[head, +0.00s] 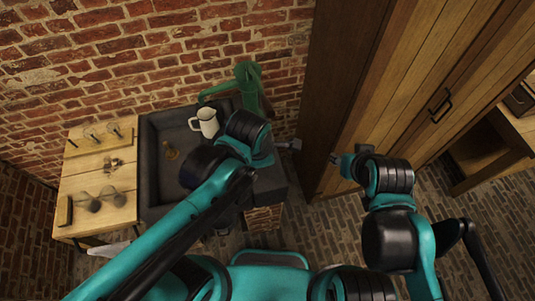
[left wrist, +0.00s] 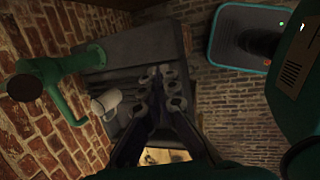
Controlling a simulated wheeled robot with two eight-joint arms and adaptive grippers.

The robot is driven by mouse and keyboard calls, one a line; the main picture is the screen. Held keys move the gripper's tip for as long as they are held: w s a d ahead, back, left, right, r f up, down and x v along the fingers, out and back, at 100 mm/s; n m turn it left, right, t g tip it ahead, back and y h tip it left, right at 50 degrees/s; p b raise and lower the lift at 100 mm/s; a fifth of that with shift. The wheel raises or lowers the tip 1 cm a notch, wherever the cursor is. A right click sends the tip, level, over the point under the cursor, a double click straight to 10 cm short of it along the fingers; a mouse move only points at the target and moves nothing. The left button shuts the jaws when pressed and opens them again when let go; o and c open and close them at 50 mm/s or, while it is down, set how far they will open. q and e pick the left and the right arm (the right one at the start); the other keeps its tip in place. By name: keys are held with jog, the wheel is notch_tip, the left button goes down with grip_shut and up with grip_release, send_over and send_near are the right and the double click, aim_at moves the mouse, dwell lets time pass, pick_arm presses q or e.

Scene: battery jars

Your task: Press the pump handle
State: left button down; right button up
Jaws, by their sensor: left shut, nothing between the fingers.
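The green pump (head: 250,84) stands at the back right of the dark sink, against the brick wall. Its curved spout reaches left above a white mug (head: 207,123) in the sink. I cannot clearly make out its handle. The pump (left wrist: 60,75) and mug (left wrist: 107,101) also show in the left wrist view. My left gripper (head: 291,145) is in front of the pump and to its right, apart from it. Its fingers (left wrist: 160,74) are together and empty. My right gripper (head: 336,159) is near the wooden cabinet; its jaws are too small to judge.
The dark sink (head: 151,180) also holds a small amber glass item (head: 170,151). A wooden table (head: 75,183) with several jars stands left of it. A tall wooden cabinet (head: 345,95) rises right of the pump. Brick floor is clear between my arms.

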pick_arm(q)
jog(key=shift+v, duration=0.8)
jog(key=shift+s, duration=0.15)
jog(key=w+a+r+g+p, duration=0.1)
jog(key=w+r+p, duration=0.2)
jog(key=r, duration=0.4)
jog(key=w+a+r+g+h+p, duration=0.1)
jog(key=w+r+g+p, duration=0.1)
jog(key=r, duration=0.6)
jog(key=w+a+r+g+p, duration=0.1)
jog(key=w+r+p, duration=0.3)
jog(key=w+r, duration=0.2)
notch_tip(320, 180, up, 2)
jog(key=shift+r, duration=0.25)
jog(key=shift+w, duration=0.15)
